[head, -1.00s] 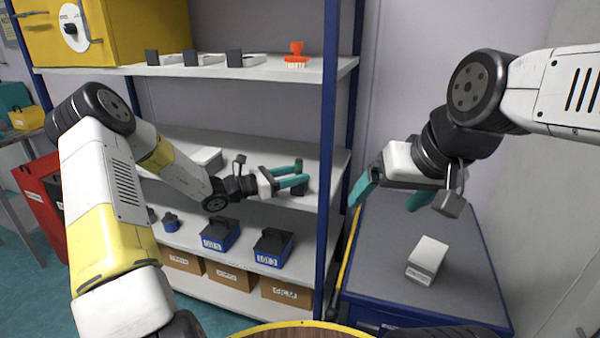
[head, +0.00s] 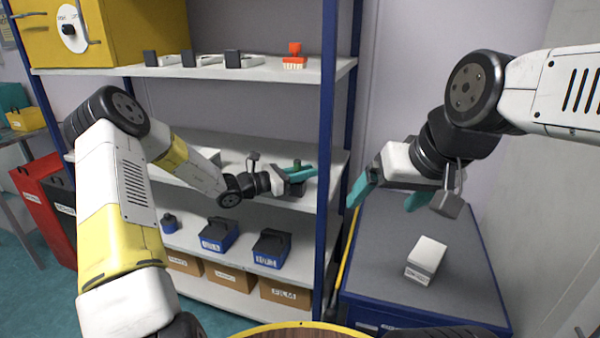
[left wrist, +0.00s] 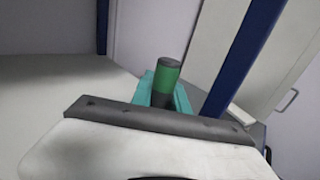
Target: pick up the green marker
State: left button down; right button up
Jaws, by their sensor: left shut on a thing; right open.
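The green marker (left wrist: 166,78) stands upright between the teal fingers of my left gripper (left wrist: 162,98) in the left wrist view; it is a green cylinder with a dark top. In the head view my left gripper (head: 300,174) is shut on it at the right end of the middle shelf. The marker (head: 297,163) is mostly hidden there by the fingers. I cannot tell whether its base touches the shelf. My right gripper (head: 390,197) is open and empty above the grey-topped blue cabinet (head: 385,270).
The shelf's blue post (head: 328,150) stands just right of my left gripper. The upper shelf (head: 200,72) overhead holds a red brush (head: 295,57) and several dark-and-white items. A white box (head: 427,258) stands on the cabinet.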

pick_arm(q)
jog(key=shift+r, duration=0.1)
notch_tip(320, 180, up, 10)
dwell(0.4)
